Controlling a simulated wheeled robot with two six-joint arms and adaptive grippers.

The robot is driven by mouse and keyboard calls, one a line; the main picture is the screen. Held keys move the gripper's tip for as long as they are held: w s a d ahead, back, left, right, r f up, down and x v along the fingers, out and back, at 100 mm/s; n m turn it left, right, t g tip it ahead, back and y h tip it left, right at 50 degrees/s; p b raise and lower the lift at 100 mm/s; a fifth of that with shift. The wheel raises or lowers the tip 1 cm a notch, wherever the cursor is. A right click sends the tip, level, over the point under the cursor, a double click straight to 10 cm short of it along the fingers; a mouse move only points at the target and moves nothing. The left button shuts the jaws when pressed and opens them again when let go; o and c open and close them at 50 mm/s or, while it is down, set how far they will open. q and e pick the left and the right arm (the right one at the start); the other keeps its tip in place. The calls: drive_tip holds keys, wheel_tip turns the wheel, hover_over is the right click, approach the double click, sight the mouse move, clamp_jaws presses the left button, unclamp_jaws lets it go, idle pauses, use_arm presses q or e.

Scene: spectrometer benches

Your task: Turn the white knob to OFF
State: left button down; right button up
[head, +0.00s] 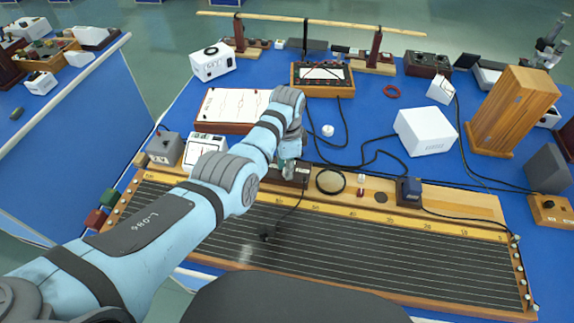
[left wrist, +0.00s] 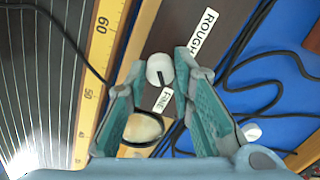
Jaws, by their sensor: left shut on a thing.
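The white knob (left wrist: 158,66) sits on a dark brown box (left wrist: 228,18), seen in the left wrist view. A dark pointer line on it runs toward the label FINE (left wrist: 162,100); the label ROUGH (left wrist: 203,32) is on the other side. No OFF mark is legible. My left gripper (left wrist: 159,72) has its two fingers on either side of the knob, closed on it. In the head view my left gripper (head: 289,158) is over the dark box (head: 297,178), and hides the knob there. My right gripper is not in view.
The box stands on the rear edge of a long board with wires (head: 400,245). A round lens with a black rim (head: 330,182) is close to its right. Black cables (head: 350,160) lie behind it. A white box (head: 425,131) and a wooden block (head: 512,110) stand farther right.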

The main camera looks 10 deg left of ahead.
use_arm(q)
drive_tip(key=shift+n+p, duration=0.35)
drive_tip(key=shift+n, duration=0.85)
drive_tip(key=n, duration=0.2)
drive_tip(key=shift+n, duration=0.3)
drive_tip(key=n, duration=0.5)
drive_tip(key=shift+p, duration=0.4)
drive_tip(key=shift+n, duration=0.3)
drive_tip(key=c, duration=1.4)
unclamp_jaws()
drive_tip(key=shift+w, duration=0.1)
drive_tip(key=shift+o, duration=0.2)
wheel_tip(320, 180, up, 12)
